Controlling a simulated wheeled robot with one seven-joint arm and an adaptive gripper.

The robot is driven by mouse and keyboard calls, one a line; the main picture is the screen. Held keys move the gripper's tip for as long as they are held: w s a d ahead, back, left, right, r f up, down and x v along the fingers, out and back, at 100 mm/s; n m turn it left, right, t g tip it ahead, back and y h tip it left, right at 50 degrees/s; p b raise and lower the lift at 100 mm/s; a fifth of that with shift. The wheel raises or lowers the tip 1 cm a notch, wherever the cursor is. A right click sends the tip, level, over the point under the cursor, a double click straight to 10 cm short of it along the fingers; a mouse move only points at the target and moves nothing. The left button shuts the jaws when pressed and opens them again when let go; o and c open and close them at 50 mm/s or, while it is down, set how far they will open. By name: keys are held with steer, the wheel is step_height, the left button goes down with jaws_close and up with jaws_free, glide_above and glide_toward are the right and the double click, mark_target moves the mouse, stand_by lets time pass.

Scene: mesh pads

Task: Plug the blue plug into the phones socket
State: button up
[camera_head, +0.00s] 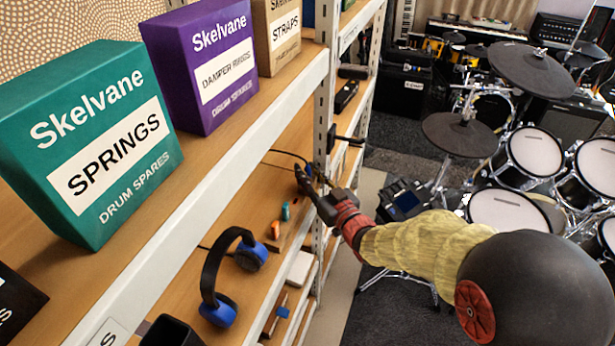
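My gripper (305,181) reaches in from the right to the middle shelf, beside the white upright. Its dark fingers are small in this view, and I cannot tell whether they are open or shut. A small blue piece (308,169), which looks like the blue plug, shows right at the fingertips, with a dark cable (287,153) arching to it from the left. I cannot tell whether the fingers hold it. Black and blue headphones (213,275) rest on the same shelf, nearer. I cannot make out the phones socket; the upright, shelf edge and gripper cover parts of that area.
A white shelf edge (215,187) and upright (323,110) stand close to my arm. Boxes labelled Springs (90,140), Damper Rings (205,62) and Straps (277,35) stand on the upper shelf. Orange (276,229) and teal (285,211) pieces lie below the gripper. A drum kit (535,150) stands at right.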

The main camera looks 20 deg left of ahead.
steer(key=shift+w, duration=0.1)
steer(key=shift+c, duration=1.3)
jaws_close()
steer(key=shift+r, duration=0.1)
